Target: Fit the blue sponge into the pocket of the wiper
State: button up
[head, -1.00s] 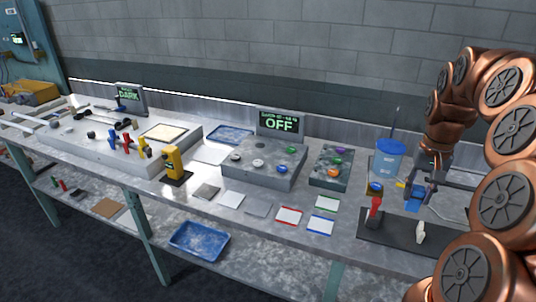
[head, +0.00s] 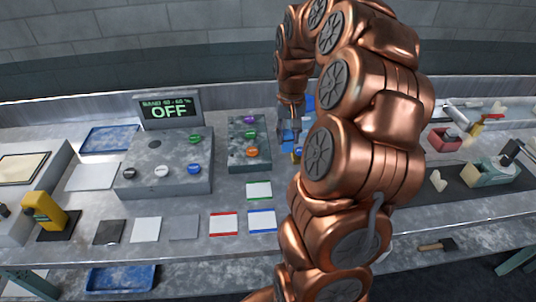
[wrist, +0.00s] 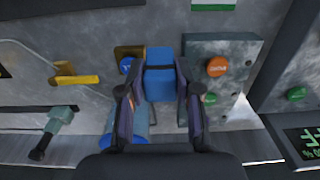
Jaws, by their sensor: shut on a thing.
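The blue sponge (wrist: 160,82) is a block between the two fingers of my gripper (wrist: 160,98) in the wrist view. The gripper is shut on it, with a finger against each side. In the head view my gripper (head: 290,132) is small and partly covered by my own arm, left of the arm's big joints. I cannot surely make out the wiper or its pocket. A brass-coloured piece with a blue disc (wrist: 126,65) lies just left of the sponge, partly hidden by a finger.
A grey panel with coloured buttons (wrist: 215,75) stands close right of the gripper. A yellow handle (wrist: 75,80) is to the left. A blue container (wrist: 125,122) shows below the gripper. My arm hides much of the bench in the head view. Flat pads (head: 258,190) lie near the front edge.

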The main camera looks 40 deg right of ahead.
aim_at(287, 151)
notch_tip(287, 151, down, 9)
jog(key=p, duration=0.3)
jog(key=shift+s+a+r, duration=0.1)
jog(key=shift+r, duration=0.1)
jog(key=shift+f, duration=0.3)
jog(key=shift+f, duration=0.15)
jog(key=o, duration=0.9)
